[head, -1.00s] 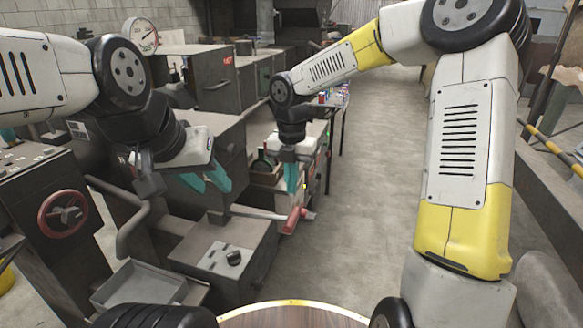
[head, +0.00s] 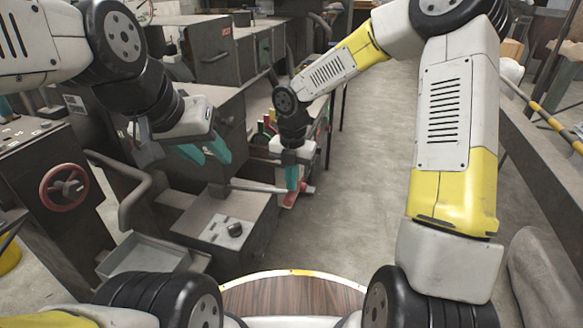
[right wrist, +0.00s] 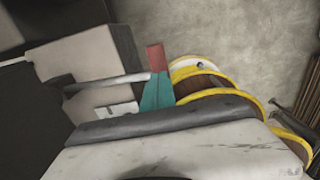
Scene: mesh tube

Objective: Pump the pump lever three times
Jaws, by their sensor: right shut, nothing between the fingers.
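The pump lever (head: 255,188) is a thin grey rod ending in a red handle (head: 289,201), lying roughly level over a grey box. In the right wrist view the red handle (right wrist: 156,57) shows just beyond my fingers. My right gripper (head: 292,183) has teal fingers shut with nothing between them. Its tips are at the red handle from above and partly cover it; I cannot tell whether they touch. It also shows in the right wrist view (right wrist: 157,92). My left gripper (head: 206,152) is open and empty, left of the lever and above the machine.
The grey box (head: 228,232) has a pale plate with a black knob (head: 235,229). A metal tray (head: 145,257) stands to its left, and a red handwheel (head: 64,187) is at far left. The floor (head: 365,190) right of the lever is clear.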

